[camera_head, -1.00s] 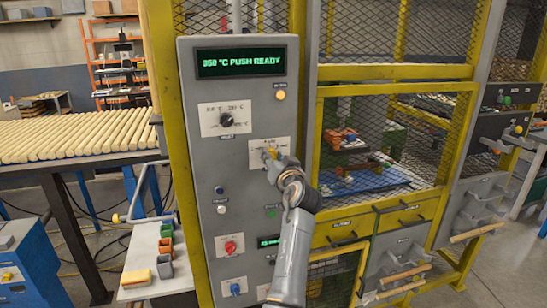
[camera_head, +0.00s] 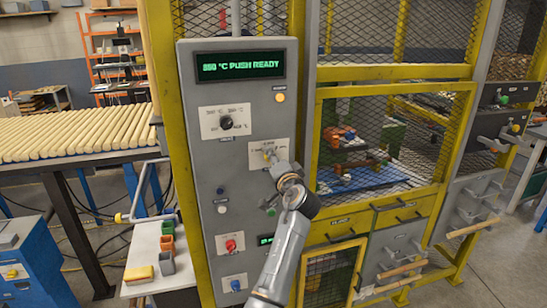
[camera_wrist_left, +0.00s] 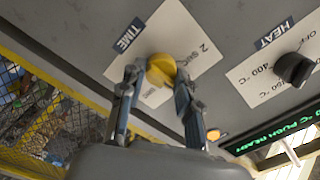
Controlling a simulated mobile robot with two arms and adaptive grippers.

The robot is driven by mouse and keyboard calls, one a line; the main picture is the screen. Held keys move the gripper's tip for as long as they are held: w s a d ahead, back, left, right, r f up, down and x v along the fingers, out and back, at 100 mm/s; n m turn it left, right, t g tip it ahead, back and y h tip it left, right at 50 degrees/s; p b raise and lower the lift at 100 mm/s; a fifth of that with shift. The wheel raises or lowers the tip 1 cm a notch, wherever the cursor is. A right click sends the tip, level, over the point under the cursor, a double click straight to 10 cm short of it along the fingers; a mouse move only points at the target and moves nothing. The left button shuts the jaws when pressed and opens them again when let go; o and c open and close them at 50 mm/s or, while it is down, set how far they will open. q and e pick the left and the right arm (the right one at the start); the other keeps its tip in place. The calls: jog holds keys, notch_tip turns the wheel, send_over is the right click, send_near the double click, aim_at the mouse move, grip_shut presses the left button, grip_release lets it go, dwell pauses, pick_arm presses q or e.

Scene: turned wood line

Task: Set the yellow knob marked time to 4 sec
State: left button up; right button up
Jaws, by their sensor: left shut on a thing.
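The yellow time knob (camera_head: 267,155) is on a white label plate (camera_head: 259,146) on the grey control panel. In the left wrist view the knob (camera_wrist_left: 161,68) sits between the two fingers of my left gripper (camera_wrist_left: 158,78), which is shut on it. The blue TIME tag and a "2 SEC" mark show there; another SEC mark is partly hidden below the knob. The knob's pointer direction is hard to tell. In the head view my left gripper (camera_head: 273,163) reaches the knob from below right. My right gripper is not in view.
The black heat knob (camera_head: 226,122) is up and left, under the green display (camera_head: 240,65) ending "PUSH READY". A red knob (camera_head: 231,245) and a blue knob (camera_head: 235,285) are lower on the panel. A yellow mesh cage (camera_head: 395,72) stands to the right.

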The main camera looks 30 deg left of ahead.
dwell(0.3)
pick_arm(q)
jog(key=o, duration=1.1)
jog(key=shift+c, duration=0.2)
jog(key=shift+o, duration=0.5)
jog(key=shift+a, duration=0.1)
jog(key=v, duration=0.7)
jog(key=shift+d, duration=0.2)
jog(key=shift+s, duration=0.1)
